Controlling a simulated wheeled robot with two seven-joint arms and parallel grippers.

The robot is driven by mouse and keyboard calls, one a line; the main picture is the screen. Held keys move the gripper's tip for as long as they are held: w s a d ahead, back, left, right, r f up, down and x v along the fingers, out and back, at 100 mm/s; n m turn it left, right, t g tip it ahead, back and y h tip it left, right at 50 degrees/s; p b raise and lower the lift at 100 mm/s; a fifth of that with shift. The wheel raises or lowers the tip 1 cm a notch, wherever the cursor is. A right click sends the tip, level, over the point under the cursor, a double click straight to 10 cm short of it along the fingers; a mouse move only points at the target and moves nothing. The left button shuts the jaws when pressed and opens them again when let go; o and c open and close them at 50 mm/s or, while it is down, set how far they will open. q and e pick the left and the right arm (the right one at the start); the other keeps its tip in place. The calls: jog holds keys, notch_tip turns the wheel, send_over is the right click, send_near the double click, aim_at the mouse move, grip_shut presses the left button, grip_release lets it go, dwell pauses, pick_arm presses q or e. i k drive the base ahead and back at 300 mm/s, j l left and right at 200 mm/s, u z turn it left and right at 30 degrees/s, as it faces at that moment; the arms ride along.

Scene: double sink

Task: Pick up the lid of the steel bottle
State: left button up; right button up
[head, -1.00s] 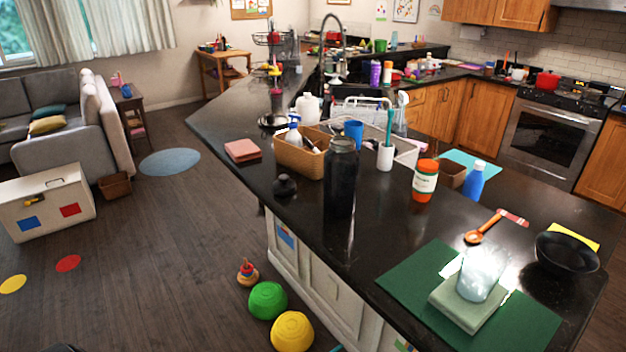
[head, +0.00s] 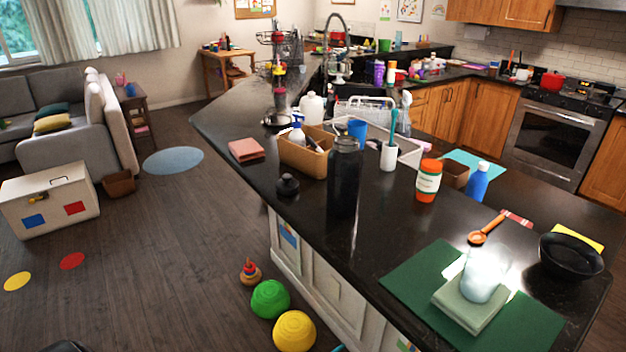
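A tall dark bottle (head: 344,180) stands upright on the black counter, with its top uncovered as far as I can see. A small black lid with a knob (head: 288,185) lies on the counter to the left of the bottle, near the counter's left edge and apart from the bottle. Neither of my grippers shows in the head view.
A tan basket (head: 302,157) stands behind the lid, with pink cloths (head: 246,151) to its left. An orange-and-white jar (head: 428,181) and a blue bottle (head: 477,182) stand to the right. A green mat (head: 410,278) lies in front. Balls (head: 270,299) lie on the floor.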

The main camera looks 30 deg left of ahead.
aim_at(287, 186)
jog(key=j+z, duration=0.2)
jog(key=z, duration=0.15)
jog(key=j+z, duration=0.2)
jog(key=z, duration=0.15)
jog(key=j+z, duration=0.2)
jog(key=z, duration=0.15)
jog(key=k+j+z, duration=0.2)
jog(key=j, duration=0.35)
jog(key=k+j+z, duration=0.2)
jog(key=j, duration=0.3)
jog(key=k+j+z, duration=0.2)
jog(key=k+j, duration=0.15)
jog(key=j, duration=0.15)
jog(key=k+j+z, duration=0.15)
jog(key=k+j, duration=0.15)
jog(key=j, duration=0.1)
